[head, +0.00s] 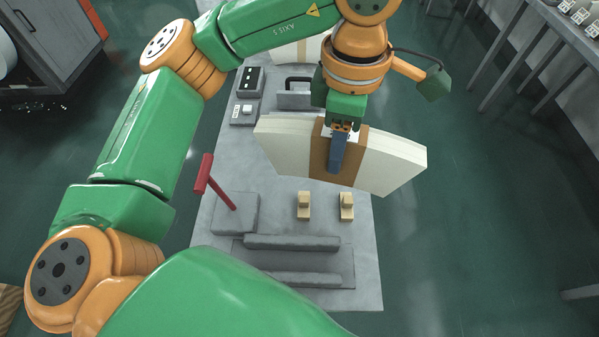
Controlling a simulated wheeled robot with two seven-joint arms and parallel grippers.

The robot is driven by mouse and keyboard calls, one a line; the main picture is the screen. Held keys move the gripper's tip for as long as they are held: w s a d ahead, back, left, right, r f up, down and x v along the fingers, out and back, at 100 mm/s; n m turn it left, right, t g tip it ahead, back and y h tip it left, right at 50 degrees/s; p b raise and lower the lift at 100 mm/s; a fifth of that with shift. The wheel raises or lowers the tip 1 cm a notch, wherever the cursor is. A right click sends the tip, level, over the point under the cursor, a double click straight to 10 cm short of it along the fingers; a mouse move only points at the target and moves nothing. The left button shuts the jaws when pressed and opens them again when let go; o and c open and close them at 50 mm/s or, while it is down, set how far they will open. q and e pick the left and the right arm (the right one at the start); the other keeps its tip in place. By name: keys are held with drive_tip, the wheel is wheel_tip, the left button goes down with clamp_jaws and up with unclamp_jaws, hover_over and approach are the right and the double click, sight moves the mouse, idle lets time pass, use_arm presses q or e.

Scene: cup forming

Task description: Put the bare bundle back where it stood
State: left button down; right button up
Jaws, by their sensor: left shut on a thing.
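The bundle (285,145) is a cream, curved stack of sheets with a brown band around its middle. My left gripper (338,158) is shut on it at the band, from above. The bundle hangs tilted over the grey bench, its right end lower in the picture and past the bench's right edge. It looks raised off the bench top, but the gap beneath it cannot be judged exactly. A second cream bundle (288,54) with a brown band stands at the far end, partly hidden by my arm. My right gripper is not in view.
The grey bench (362,270) carries a red lever (213,183), two small wooden blocks (303,206), grey rails (292,242) and a dark control box (250,80). A dark handle (298,83) stands behind the bundle. A side table (555,35) is at upper right.

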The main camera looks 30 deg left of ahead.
use_arm(q)
drive_tip(key=shift+d+f+n, duration=0.3)
drive_tip(key=shift+f+n, duration=0.1)
drive_tip(key=shift+n, duration=0.4)
drive_tip(key=shift+w+n, duration=0.15)
drive_tip(key=shift+n, duration=0.25)
drive_tip(key=w+a+f+p, duration=0.1)
drive_tip(key=w+a+f, duration=0.1)
drive_tip(key=a+f, duration=0.2)
drive_tip(key=w+a+f+p, duration=0.1)
drive_tip(key=w+a+f, duration=0.1)
drive_tip(key=a+f, duration=0.1)
drive_tip(key=w+a+f+p, duration=0.2)
drive_tip(key=w+a+f, duration=0.1)
drive_tip(key=a+f, duration=0.1)
drive_tip(key=shift+w+a+f, duration=0.1)
drive_tip(key=shift+a+f, duration=0.2)
drive_tip(key=shift+f, duration=0.5)
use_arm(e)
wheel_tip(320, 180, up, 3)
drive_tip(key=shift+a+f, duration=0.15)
use_arm(q)
drive_tip(key=shift+f, duration=0.15)
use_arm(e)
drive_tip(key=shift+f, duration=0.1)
